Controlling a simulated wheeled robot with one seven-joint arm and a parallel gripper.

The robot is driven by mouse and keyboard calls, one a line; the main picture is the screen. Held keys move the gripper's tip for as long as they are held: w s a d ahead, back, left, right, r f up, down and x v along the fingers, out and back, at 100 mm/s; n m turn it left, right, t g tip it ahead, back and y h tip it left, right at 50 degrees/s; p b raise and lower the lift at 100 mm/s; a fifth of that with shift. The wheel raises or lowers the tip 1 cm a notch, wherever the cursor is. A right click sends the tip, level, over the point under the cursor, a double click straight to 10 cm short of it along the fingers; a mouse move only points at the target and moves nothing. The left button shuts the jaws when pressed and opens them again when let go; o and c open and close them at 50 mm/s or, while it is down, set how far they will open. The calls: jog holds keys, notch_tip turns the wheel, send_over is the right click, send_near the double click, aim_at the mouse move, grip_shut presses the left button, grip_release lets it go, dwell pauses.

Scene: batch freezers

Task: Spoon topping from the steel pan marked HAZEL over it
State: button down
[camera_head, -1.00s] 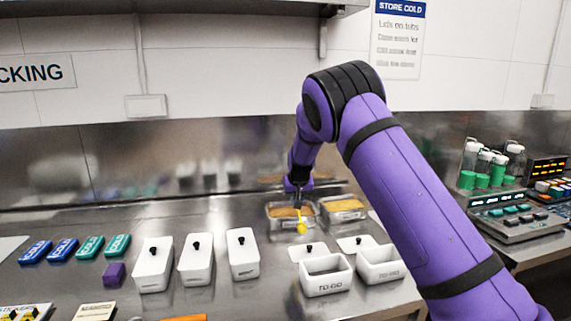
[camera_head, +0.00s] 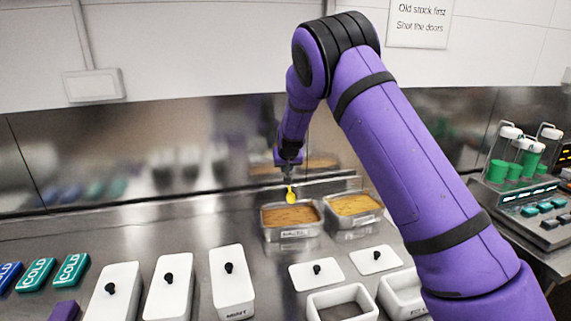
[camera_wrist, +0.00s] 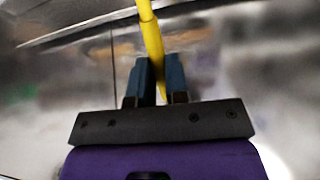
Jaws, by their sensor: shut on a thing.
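My gripper (camera_head: 289,166) is shut on a yellow spoon (camera_head: 291,195), whose bowl end hangs down over the back edge of the left steel pan. In the wrist view the spoon's yellow handle (camera_wrist: 151,40) stands between the two dark fingers (camera_wrist: 159,82). The left steel pan (camera_head: 292,234) holds brown topping and has a label on its front too small to read. The right steel pan (camera_head: 357,222) holds a more golden topping; its marking is not legible. I cannot tell whether the spoon carries topping.
Two open white tubs (camera_head: 341,290) stand in front of the pans, with two loose lids (camera_head: 316,273) behind them. Several lidded white tubs (camera_head: 231,280) stand to the left. Teal cold packs (camera_head: 71,270) lie further left. Green-filled bottles (camera_head: 514,160) are at the right.

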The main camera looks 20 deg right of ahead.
jog(key=shift+w+f, duration=0.1)
jog(key=shift+f, duration=1.7)
jog(key=shift+s+f+g, duration=0.6)
jog(key=shift+s+f, duration=0.35)
jog(key=shift+f, duration=1.85)
jog(key=shift+w+r, duration=0.15)
jog(key=shift+r, duration=1)
jog(key=shift+w+r, duration=0.1)
jog(key=shift+r, duration=1)
jog(key=shift+w+r, duration=0.15)
jog(key=shift+w+d+r+g, duration=0.1)
jog(key=shift+w+g, duration=0.5)
jog(key=shift+g, duration=0.4)
jog(key=shift+w+r+g, duration=0.1)
jog(key=shift+w+g, duration=0.45)
jog(key=shift+g, duration=0.45)
